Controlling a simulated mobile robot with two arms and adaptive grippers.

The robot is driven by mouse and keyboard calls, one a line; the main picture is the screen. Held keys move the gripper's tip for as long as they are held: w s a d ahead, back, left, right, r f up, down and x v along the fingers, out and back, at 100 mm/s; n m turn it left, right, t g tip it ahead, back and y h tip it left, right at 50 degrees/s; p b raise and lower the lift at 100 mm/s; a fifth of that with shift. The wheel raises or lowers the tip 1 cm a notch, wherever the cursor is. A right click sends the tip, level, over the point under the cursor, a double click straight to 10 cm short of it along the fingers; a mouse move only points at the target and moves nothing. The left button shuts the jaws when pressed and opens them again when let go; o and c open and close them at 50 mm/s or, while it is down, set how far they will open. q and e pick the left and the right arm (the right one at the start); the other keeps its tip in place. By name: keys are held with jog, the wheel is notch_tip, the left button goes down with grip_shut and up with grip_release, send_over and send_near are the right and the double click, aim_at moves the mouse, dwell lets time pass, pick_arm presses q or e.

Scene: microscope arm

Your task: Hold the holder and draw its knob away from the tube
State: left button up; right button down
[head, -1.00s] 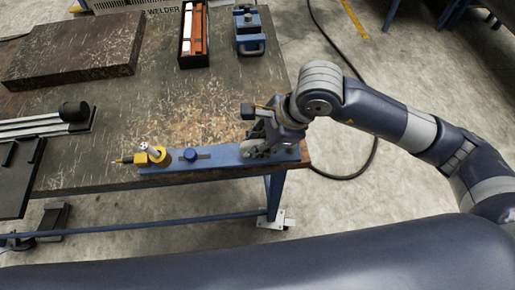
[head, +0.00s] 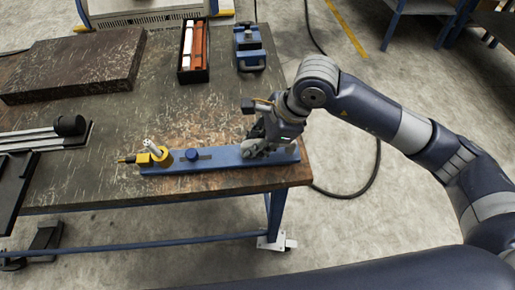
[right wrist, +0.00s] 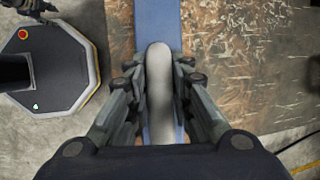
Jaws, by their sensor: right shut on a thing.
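A long flat blue bar (head: 222,155) lies along the table's front edge. It has a slot and a round blue knob (head: 193,154) in its left half. At its left end are a yellow ring-shaped part (head: 162,157) with a slim silver tube (head: 151,146) standing tilted, and a yellow piece with a dark pointed tip (head: 128,160). My right gripper (head: 256,149) is at the bar's right end. In the right wrist view its fingers (right wrist: 158,72) are on both sides of a grey rounded grip (right wrist: 159,100) on the bar, shut on it.
The worn table (head: 120,120) carries a dark slab (head: 75,65), a black tray with red and white bars (head: 195,50), a blue clamp-like device (head: 250,48) and metal rods (head: 40,140). The table's right edge is close to my right gripper. Table behind the bar is clear.

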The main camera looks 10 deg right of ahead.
jog(key=shift+w+d+f+b, duration=0.1)
jog(key=shift+w+f+b, duration=0.1)
jog(key=shift+w+b, duration=0.55)
jog(key=shift+w+d+f+b, duration=0.15)
jog(key=shift+w+b, duration=0.15)
jog(key=shift+w, duration=0.75)
pick_arm(q)
jog(key=shift+d+f, duration=0.25)
jog(key=shift+f, duration=1)
pick_arm(e)
jog(key=shift+w, duration=0.3)
pick_arm(q)
jog(key=shift+d+f+b, duration=0.2)
jog(key=shift+f+b, duration=0.1)
jog(key=shift+b, duration=0.1)
pick_arm(e)
jog(key=shift+f, duration=0.35)
jog(key=shift+s, duration=0.1)
pick_arm(q)
jog(key=shift+o, duration=0.5)
jog(key=shift+a, duration=0.1)
